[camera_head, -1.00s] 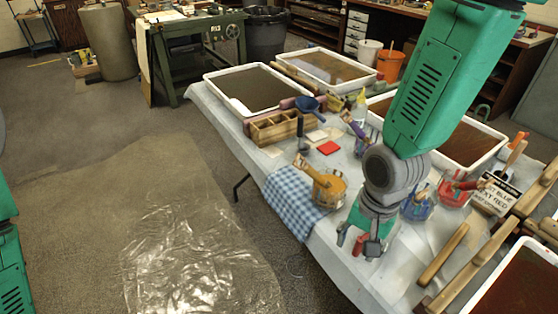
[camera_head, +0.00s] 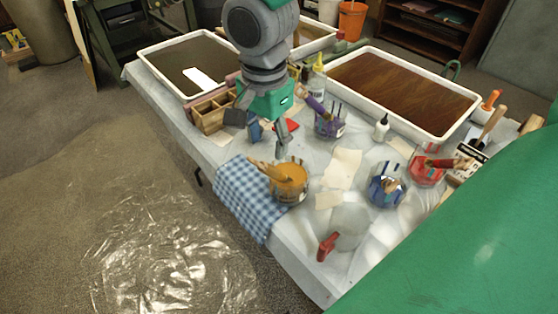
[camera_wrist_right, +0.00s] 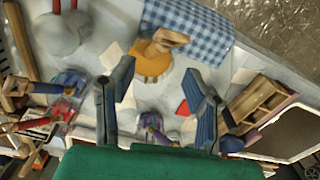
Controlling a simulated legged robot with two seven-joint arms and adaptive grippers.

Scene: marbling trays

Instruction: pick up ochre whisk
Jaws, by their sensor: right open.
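The ochre whisk (camera_head: 268,170) stands tilted in a jar of ochre paint (camera_head: 290,184), its wooden handle leaning to the left over the rim. The jar stands at the blue checked cloth's edge. In the right wrist view the whisk's handle (camera_wrist_right: 167,40) rises from the ochre jar (camera_wrist_right: 150,65), beyond the fingertips and between their lines. The whisk's lower end is hidden in the jar. My right gripper (camera_head: 262,130) is open and empty, just behind the jar in the head view; its two spread fingers also show in the wrist view (camera_wrist_right: 158,82). My left gripper is out of view.
The checked cloth (camera_head: 240,196) hangs over the table's near edge. A wooden divided box (camera_head: 208,114) is left of the gripper. Purple (camera_head: 328,124), blue (camera_head: 386,190) and red (camera_head: 426,168) jars stand to the right. A pale rounded object with a red handle (camera_head: 327,247) is at front right.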

